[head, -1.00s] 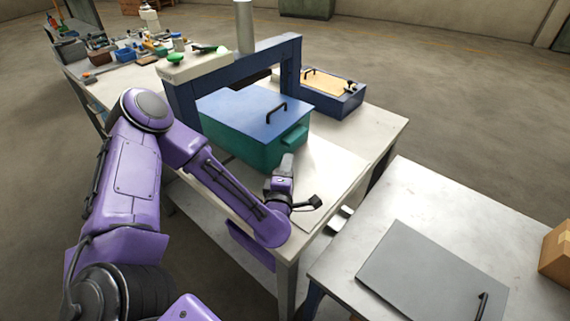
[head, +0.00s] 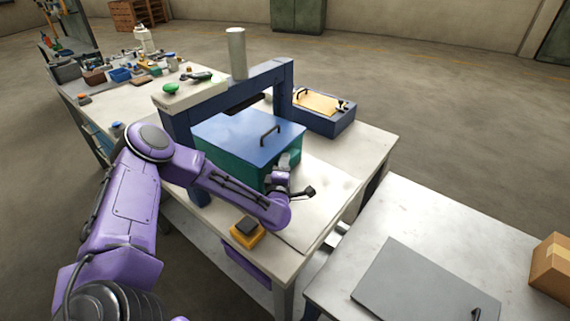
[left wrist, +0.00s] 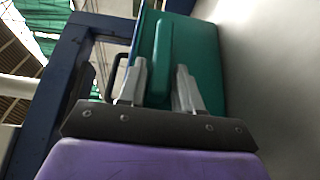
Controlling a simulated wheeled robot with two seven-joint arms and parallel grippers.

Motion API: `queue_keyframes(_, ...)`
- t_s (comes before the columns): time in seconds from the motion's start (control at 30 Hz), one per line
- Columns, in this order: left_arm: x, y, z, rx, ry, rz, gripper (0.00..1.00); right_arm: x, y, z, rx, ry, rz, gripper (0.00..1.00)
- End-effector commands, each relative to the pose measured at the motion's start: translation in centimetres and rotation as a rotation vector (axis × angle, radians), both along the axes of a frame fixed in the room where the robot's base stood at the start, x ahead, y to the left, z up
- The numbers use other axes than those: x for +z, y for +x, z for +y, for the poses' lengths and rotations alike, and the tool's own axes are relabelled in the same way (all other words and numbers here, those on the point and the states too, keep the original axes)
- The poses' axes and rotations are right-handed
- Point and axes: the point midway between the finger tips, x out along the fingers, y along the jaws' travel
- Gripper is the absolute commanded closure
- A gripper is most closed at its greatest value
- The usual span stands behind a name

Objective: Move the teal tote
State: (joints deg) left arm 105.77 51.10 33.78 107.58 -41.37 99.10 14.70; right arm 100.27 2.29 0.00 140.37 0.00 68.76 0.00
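The teal tote (head: 232,165) stands on the pale bench under a blue frame. Its blue top (head: 240,130) has a black handle (head: 270,133). My left gripper (head: 289,160) is at the tote's right end in the head view. In the left wrist view the tote (left wrist: 200,60) shows a teal grip bar (left wrist: 163,55) on its end wall. The left gripper's fingers (left wrist: 162,88) are apart, one on each side of the bar. Whether they touch it cannot be told. My right gripper is not in view.
The blue frame (head: 283,85) stands close around the tote. A blue box (head: 325,115) with a tan top sits behind it. A yellow-and-black item (head: 247,230) is at the bench's front edge. A metal table (head: 375,235) with a grey panel (head: 420,285) and a cardboard box (head: 552,262) stands to the right.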

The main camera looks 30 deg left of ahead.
Motion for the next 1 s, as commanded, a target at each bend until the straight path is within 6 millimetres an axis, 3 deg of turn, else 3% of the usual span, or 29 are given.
queue_keyframes(0.23, 0.0, 0.1, 0.0, 0.000, 0.000, 0.000, 0.66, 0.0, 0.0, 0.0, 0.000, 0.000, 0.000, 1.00)
queue_keyframes(0.27, 0.0, 0.1, 0.0, 0.000, 0.000, 0.000, 0.72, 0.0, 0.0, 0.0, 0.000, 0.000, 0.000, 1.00)
queue_keyframes(0.33, 0.0, 0.1, 0.0, 0.000, 0.000, 0.000, 0.95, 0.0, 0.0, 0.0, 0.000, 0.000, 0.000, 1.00)
queue_keyframes(0.37, 0.0, 0.1, 0.0, 0.000, 0.000, 0.000, 1.00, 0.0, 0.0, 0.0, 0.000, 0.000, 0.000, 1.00)
queue_keyframes(1.0, 0.0, -0.4, -1.0, -0.011, 0.000, 0.001, 1.00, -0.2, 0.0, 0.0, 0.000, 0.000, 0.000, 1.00)
